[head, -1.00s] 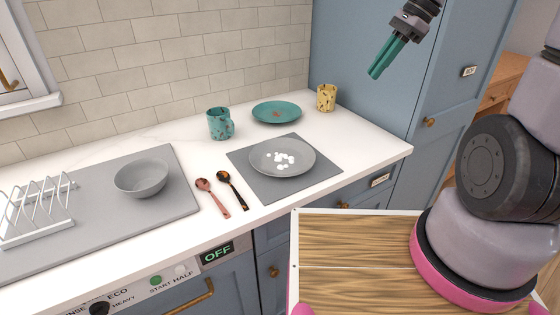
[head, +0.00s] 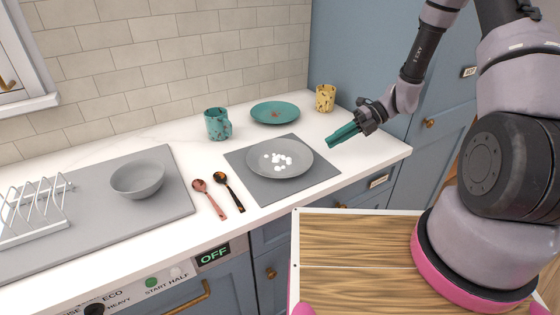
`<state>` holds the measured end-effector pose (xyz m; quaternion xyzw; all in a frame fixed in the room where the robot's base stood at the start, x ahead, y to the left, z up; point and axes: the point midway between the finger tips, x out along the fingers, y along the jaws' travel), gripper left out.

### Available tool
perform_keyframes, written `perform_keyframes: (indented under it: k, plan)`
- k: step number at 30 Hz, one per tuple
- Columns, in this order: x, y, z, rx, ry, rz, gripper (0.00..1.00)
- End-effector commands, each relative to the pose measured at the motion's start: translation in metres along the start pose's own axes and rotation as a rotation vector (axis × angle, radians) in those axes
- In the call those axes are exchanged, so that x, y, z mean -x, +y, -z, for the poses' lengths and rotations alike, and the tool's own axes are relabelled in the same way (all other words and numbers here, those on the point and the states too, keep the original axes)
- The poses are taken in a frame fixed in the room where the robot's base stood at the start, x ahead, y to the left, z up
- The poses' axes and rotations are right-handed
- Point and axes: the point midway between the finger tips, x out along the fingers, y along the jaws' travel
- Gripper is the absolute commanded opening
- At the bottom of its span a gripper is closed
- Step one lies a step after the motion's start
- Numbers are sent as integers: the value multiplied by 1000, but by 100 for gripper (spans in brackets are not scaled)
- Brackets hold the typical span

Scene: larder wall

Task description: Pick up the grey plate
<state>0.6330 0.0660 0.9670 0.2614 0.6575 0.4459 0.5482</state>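The grey plate (head: 262,170) lies on a darker grey mat (head: 270,192) on the white counter, with several small white bits on it. My gripper (head: 332,142) has teal fingers and hangs just right of the plate, near the mat's right edge, pointing left and slightly down. It appears apart from the plate. The fingers overlap in this view, so I cannot tell whether they are open or shut. Nothing shows held between them.
A teal mug (head: 217,125), a teal plate (head: 275,112) and a yellow cup (head: 325,99) stand behind. Two spoons (head: 220,192) lie left of the mat. A grey bowl (head: 138,178) and white rack (head: 32,212) are further left. A tall blue cabinet (head: 365,65) bounds the right.

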Motion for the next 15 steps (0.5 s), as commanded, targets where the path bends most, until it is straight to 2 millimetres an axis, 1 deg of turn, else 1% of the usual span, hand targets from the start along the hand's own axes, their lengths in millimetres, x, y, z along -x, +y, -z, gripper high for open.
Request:
perform_keyframes:
  k: [1,8,12,15]
  plan:
    - [-6,0,0,-2,3,-2,12]
    - [-33,0,-1,-1,4,-2,12]
    - [-55,0,-3,0,4,-1,12]
    - [-65,0,-3,1,3,0,12]
